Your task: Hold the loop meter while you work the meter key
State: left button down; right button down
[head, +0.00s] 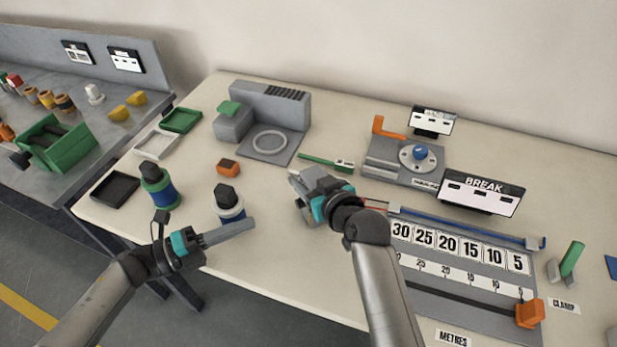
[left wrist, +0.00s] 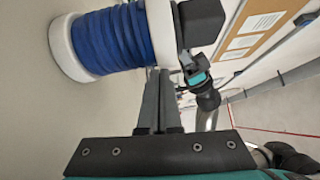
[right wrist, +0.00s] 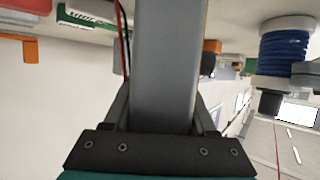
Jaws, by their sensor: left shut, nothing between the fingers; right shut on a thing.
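My right gripper (head: 306,186) is shut on a grey bar-like thing (right wrist: 168,60) above the middle of the table. Its far end is out of the right wrist view, and my gripper hides much of it in the head view. Red and black leads (right wrist: 122,40) run beside it. A slim green and white device (head: 343,164) lies on the table just behind this gripper. I cannot tell for sure which thing is the loop meter, and I cannot make out a meter key. My left gripper (head: 250,226) is shut and empty, beside a blue-wound spool (head: 229,203).
A blue and green spool (head: 160,188) stands left of my left gripper. A grey dial unit (head: 405,160), the BREAK display (head: 482,193) and a numbered METRES board (head: 460,260) fill the right side. Bare table lies in front between my grippers.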

dwell(0.4)
pick_arm(q)
jog(key=d+t+y, duration=0.1)
jog(key=d+t, duration=0.1)
jog(key=shift+d+t, duration=0.25)
jog(key=shift+t, duration=0.05)
jog(key=shift+d+t+y, duration=0.35)
jog(key=shift+t+y, duration=0.35)
jog(key=shift+t, duration=0.1)
jog(key=shift+n+t+y, duration=0.3)
jog(key=shift+t+y, duration=0.4)
jog(key=shift+y, duration=0.1)
jog(key=shift+s+a+t+y, duration=0.15)
jog(key=shift+t+y, duration=0.35)
jog(key=shift+y, duration=0.3)
jog(key=y, duration=0.1)
jog(key=a+n+t+y, duration=0.1)
jog(key=y, duration=0.1)
jog(key=shift+s+a, duration=0.3)
jog(key=shift+s+a+t+y, duration=0.2)
jog(key=shift+a+y, duration=0.25)
jog(key=shift+y, duration=0.15)
jog(key=shift+s+a+t+y, duration=0.15)
jog(key=shift+a+y, duration=0.25)
jog(key=shift+y, duration=0.2)
